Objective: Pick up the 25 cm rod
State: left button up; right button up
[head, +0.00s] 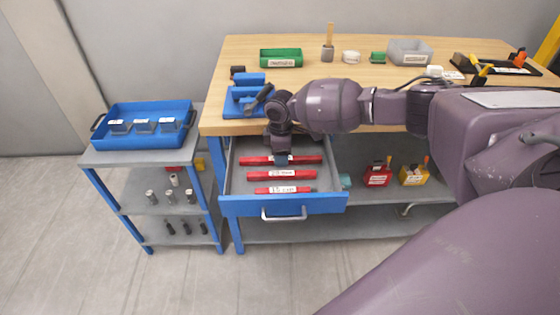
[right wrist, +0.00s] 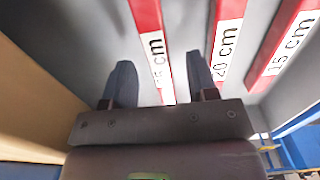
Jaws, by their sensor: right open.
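Three red rods with white labels lie side by side in the open drawer. The farthest rod (head: 308,160) is the longest; its label is partly covered by my gripper in the head view. The middle rod (head: 262,175) reads 20 cm and the nearest rod (head: 264,190) reads 15 cm. My right gripper (head: 281,159) points down over the farthest rod, open and empty. In the wrist view its fingers (right wrist: 159,75) lie either side of that rod; I cannot tell the height. My left gripper is out of view.
The drawer (head: 240,208) is pulled out below the wooden workbench top (head: 300,50), whose edge is close behind my right gripper. A blue fixture (head: 245,98) stands on the bench above. A shelf cart with a blue tray (head: 152,141) stands at the left.

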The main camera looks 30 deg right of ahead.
jog(key=shift+f, duration=0.8)
jog(key=shift+r, duration=0.1)
grip_shut()
